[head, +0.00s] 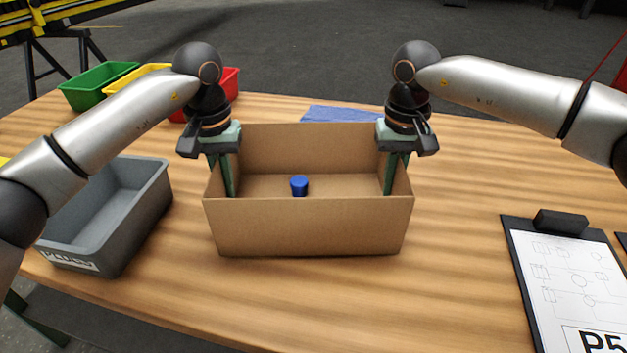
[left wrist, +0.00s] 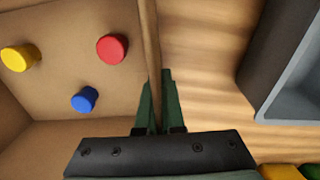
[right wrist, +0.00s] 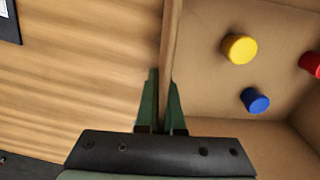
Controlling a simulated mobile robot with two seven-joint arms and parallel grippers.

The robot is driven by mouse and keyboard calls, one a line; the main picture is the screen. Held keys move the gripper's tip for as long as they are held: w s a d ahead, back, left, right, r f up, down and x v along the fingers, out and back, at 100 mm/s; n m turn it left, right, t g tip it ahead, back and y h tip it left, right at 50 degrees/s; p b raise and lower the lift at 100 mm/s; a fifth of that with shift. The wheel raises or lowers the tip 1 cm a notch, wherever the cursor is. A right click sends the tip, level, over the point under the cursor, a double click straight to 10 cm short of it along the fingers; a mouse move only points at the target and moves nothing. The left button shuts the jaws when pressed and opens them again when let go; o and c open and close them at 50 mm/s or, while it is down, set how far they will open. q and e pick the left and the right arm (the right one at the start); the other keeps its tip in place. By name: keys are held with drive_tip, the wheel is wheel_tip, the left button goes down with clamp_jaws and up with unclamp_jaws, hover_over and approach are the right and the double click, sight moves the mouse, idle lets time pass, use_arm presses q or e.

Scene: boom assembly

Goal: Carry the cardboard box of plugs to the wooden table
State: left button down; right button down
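The open cardboard box (head: 308,228) is upright over the wooden table (head: 300,300), near its front middle. I cannot tell for sure whether its base touches the tabletop. A blue plug (head: 299,185) shows inside in the head view. The left wrist view also shows a yellow plug (left wrist: 20,57) and a red plug (left wrist: 112,48) on its floor. My left gripper (head: 228,188) has its green fingers closed around the box's left wall. My right gripper (head: 391,188) has its fingers closed around the right wall. Both point down.
A grey bin (head: 145,215) stands left of the box. Green (head: 97,84), yellow (head: 150,69) and red (head: 230,82) bins stand at the back left. A blue cloth (head: 343,114) lies behind the box. A clipboard (head: 520,270) lies at the right. Table between box and clipboard is clear.

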use_arm(q)
drive_tip(key=shift+f+b, duration=0.5)
drive_tip(key=shift+f, duration=0.2)
use_arm(e)
drive_tip(key=shift+f, duration=0.7)
use_arm(q)
drive_tip(key=c, duration=1)
unclamp_jaws()
drive_tip(key=shift+c, duration=0.2)
use_arm(e)
drive_tip(key=c, duration=1)
unclamp_jaws()
drive_tip(key=shift+c, duration=0.2)
use_arm(q)
drive_tip(key=shift+r, duration=0.15)
wheel_tip(320, 180, up, 12)
drive_tip(key=shift+f, duration=0.2)
use_arm(e)
drive_tip(key=shift+r, duration=0.1)
use_arm(q)
drive_tip(key=shift+r, duration=0.1)
use_arm(e)
drive_tip(key=shift+r, duration=0.2)
wheel_tip(320, 180, up, 12)
drive_tip(key=shift+f, duration=0.2)
